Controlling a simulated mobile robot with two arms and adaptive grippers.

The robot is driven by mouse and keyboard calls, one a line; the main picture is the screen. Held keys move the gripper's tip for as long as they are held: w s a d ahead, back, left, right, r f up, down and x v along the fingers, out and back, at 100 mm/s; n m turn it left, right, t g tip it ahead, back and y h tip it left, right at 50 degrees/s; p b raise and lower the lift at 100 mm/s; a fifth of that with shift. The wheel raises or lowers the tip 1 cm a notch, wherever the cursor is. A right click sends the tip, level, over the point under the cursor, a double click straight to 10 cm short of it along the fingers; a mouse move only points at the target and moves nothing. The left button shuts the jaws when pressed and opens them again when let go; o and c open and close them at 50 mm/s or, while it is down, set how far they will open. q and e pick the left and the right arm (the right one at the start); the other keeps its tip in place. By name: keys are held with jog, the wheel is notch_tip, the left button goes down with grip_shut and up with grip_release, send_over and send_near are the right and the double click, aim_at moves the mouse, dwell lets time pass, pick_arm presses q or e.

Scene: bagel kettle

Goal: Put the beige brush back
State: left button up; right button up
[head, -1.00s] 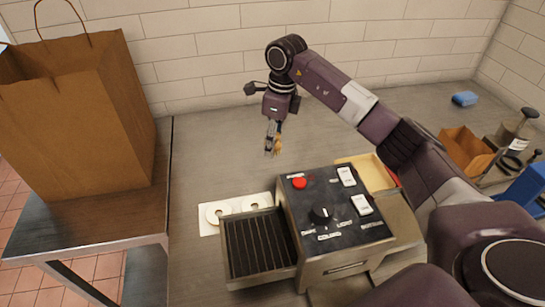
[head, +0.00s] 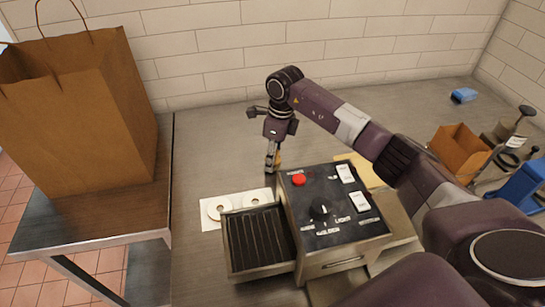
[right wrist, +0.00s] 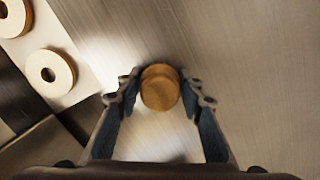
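The beige brush shows as a tan wooden round end (right wrist: 160,87) between the fingertips in the right wrist view; bristles are not visible. In the head view it is a small tan patch (head: 278,159) at the fingertips, partly hidden. My right gripper (head: 273,163) points down, just behind the toaster, with its fingers (right wrist: 160,92) shut on the brush from both sides. I cannot tell whether the brush touches the counter. My left gripper is not in view.
The toaster (head: 335,222) with its dark slatted tray (head: 259,242) stands just in front. Two pale rings (head: 219,209) lie on a white sheet (head: 208,223). A paper bag (head: 85,115) stands left. A brown open box (head: 460,153) and blue objects (head: 464,95) are right.

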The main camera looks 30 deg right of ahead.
aim_at(277, 151)
jog(key=o, duration=0.4)
jog(key=shift+r, duration=0.2)
jog(key=shift+d+r, duration=0.1)
jog(key=shift+r, duration=0.25)
jog(key=r, duration=0.3)
jog(key=r+b, duration=0.1)
jog(key=r, duration=0.2)
jog(key=r+b, duration=0.1)
jog(key=r, duration=0.2)
jog(key=shift+s+d+r, duration=0.35)
jog(key=shift+s+d, duration=0.05)
jog(key=shift+s+r, duration=0.15)
jog(key=shift+r, duration=0.6)
